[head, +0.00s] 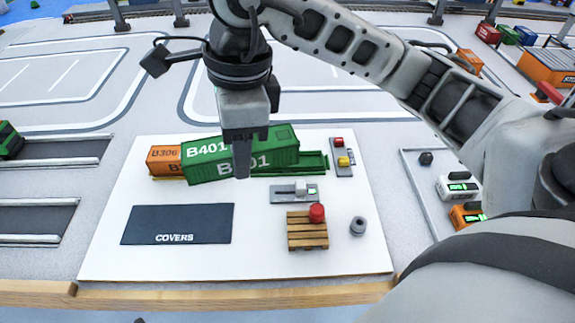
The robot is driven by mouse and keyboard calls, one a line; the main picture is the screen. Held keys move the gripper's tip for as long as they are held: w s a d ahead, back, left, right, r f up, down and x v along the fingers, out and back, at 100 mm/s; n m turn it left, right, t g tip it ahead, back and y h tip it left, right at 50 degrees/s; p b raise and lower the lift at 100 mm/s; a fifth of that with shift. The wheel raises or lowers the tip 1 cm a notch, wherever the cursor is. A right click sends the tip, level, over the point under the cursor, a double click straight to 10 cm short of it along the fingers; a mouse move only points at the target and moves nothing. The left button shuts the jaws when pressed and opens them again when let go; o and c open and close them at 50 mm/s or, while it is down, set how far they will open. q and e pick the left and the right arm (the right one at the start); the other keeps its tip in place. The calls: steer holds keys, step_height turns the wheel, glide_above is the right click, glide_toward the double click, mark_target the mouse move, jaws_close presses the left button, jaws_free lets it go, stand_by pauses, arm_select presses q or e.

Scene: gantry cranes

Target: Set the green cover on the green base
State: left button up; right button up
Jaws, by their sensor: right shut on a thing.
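My right gripper (241,165) is shut on the green cover (281,146), a long box marked B401 on its top and side. The cover is over the white board, above and a little left of the green base (315,163). The base's right end shows as a low open tray; the cover hides the rest. The cover looks slightly turned relative to the base. I cannot tell whether they touch. My left gripper is not in view.
An orange container (164,160) marked B306 sits close to the cover's left end. The dark COVERS mat (178,222) is empty. A grey control plate (290,195), a wooden pallet (307,238) with a red knob and a grey ring (358,226) lie in front.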

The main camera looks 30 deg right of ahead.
mark_target(308, 162)
steer(key=shift+s+r+m, duration=0.1)
steer(key=shift+s+m, duration=0.05)
steer(key=shift+m, duration=1.05)
steer(key=w+d+f, duration=0.2)
steer(key=d+f, duration=0.1)
steer(key=w+d+f+b, duration=0.1)
steer(key=w+d+f, duration=0.1)
steer(key=d, duration=0.2)
steer(key=w+d+f, duration=0.2)
steer(key=d+f, duration=0.1)
steer(key=d, duration=0.1)
steer(key=shift+d+f, duration=0.1)
steer(key=shift+f, duration=0.2)
steer(key=shift+w+d+f, duration=0.2)
steer(key=shift+f, duration=0.15)
steer(key=shift+w+d+f, duration=0.1)
steer(key=shift+d+f, duration=0.05)
steer(key=shift+f, duration=0.75)
steer(key=shift+d+f, duration=0.1)
steer(key=shift+f, duration=0.8)
steer(key=shift+f+b, duration=0.1)
steer(key=shift+b, duration=0.25)
steer(key=o, duration=1)
steer(key=shift+c, duration=0.2)
